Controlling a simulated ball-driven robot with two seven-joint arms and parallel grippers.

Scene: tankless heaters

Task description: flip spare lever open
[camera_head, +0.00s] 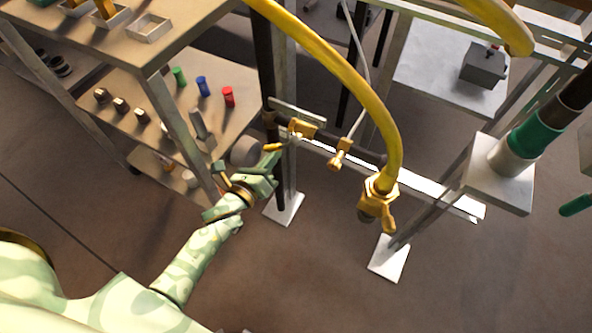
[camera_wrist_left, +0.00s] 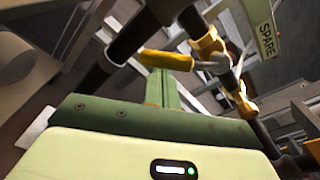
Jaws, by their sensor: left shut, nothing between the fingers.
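The spare valve (camera_head: 302,128) is brass and sits on the dark horizontal pipe in the head view. Its yellow lever (camera_head: 272,147) points left from the valve. In the left wrist view the lever (camera_wrist_left: 167,60) lies across the picture just beyond my fingertips, and a green tag reading SPARE (camera_wrist_left: 265,40) is at the upper right. My left gripper (camera_head: 272,163) is shut and empty, close by the lever; whether it touches the lever I cannot tell. The fingers (camera_wrist_left: 160,82) show in the left wrist view. My right gripper is not in view.
A second brass valve (camera_head: 341,152) is farther right on the pipe. A thick yellow hose (camera_head: 388,125) arcs down to a larger brass valve (camera_head: 377,200). A shelf cart (camera_head: 140,75) with small parts stands left of my left gripper. Floor in front is clear.

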